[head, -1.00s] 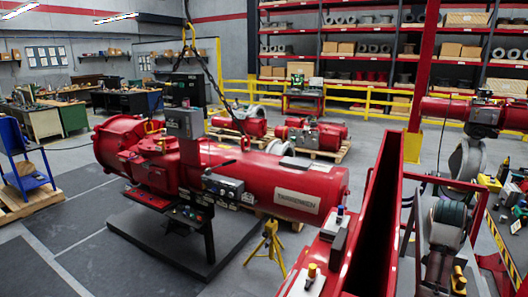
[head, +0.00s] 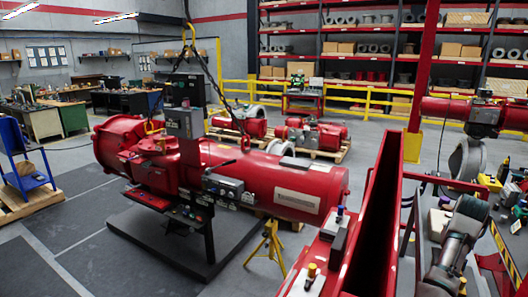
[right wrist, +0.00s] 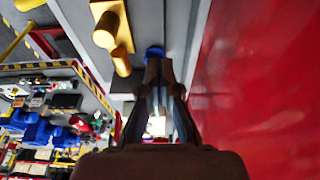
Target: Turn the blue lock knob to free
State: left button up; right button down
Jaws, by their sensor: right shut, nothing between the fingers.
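The blue knob (right wrist: 154,52) shows in the right wrist view just beyond my fingertips, partly hidden by them. My right gripper (right wrist: 158,72) is shut and empty, its tips pointing at the knob; I cannot tell whether they touch it. My left gripper is in neither view.
Yellow cylindrical fittings (right wrist: 106,30) stand left of the blue knob. A red wall (right wrist: 260,90) runs close along the right of my gripper. In the head view, a large red actuator (head: 225,180) and a yellow stand (head: 268,243) lie farther left.

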jog(key=shift+s+a+b+x, duration=0.15)
jog(key=shift+b+x, duration=0.15)
jog(key=shift+x, duration=0.4)
jog(key=shift+s+b+x, duration=0.15)
jog(key=shift+b+x, duration=0.1)
jog(key=shift+x, duration=0.45)
jog(key=shift+s+a+b+x, duration=0.15)
jog(key=shift+b+x, duration=0.15)
jog(key=shift+x, duration=0.4)
jog(key=shift+w+d+p, duration=0.2)
jog(key=shift+d+p, duration=0.1)
jog(key=shift+p, duration=0.2)
jog(key=shift+p, duration=0.35)
jog(key=shift+s+d+f, duration=0.15)
jog(key=shift+s+d, duration=0.1)
jog(key=shift+d, duration=0.35)
jog(key=shift+s, duration=0.1)
jog(key=shift+s+a, duration=0.1)
jog(key=shift+s, duration=0.05)
jog(key=v, duration=0.4)
jog(key=w+v, duration=0.1)
jog(key=v, duration=0.1)
jog(key=shift+d, duration=0.3)
jog(key=shift+w, duration=0.1)
